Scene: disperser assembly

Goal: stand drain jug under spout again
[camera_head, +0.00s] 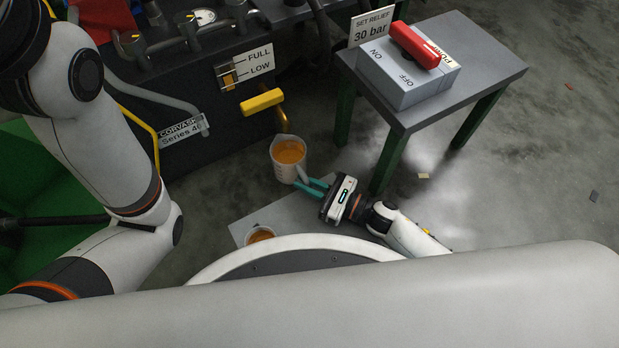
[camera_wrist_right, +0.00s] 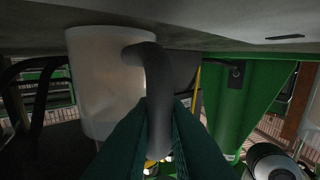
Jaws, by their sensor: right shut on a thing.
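The drain jug (camera_head: 281,172) is a pale translucent jug holding orange liquid. It appears upright just below the brass spout (camera_head: 281,119) with the yellow lever (camera_head: 262,102). I cannot tell if its base touches the floor. My right gripper (camera_head: 303,186) is at its lower right, teal fingers shut on its grey handle. In the right wrist view, the jug (camera_wrist_right: 100,85) is beside the fingers (camera_wrist_right: 160,110), which pinch the curved handle (camera_wrist_right: 152,65). My left arm shows at the left, but its gripper is out of view.
A grey sheet (camera_head: 300,214) lies on the floor, with an orange-filled round container (camera_head: 260,236) partly hidden by my body. The dark machine (camera_head: 190,110) stands behind. A grey table (camera_head: 480,62) with green legs, bearing a red-handled switch box (camera_head: 400,82), is close to the right.

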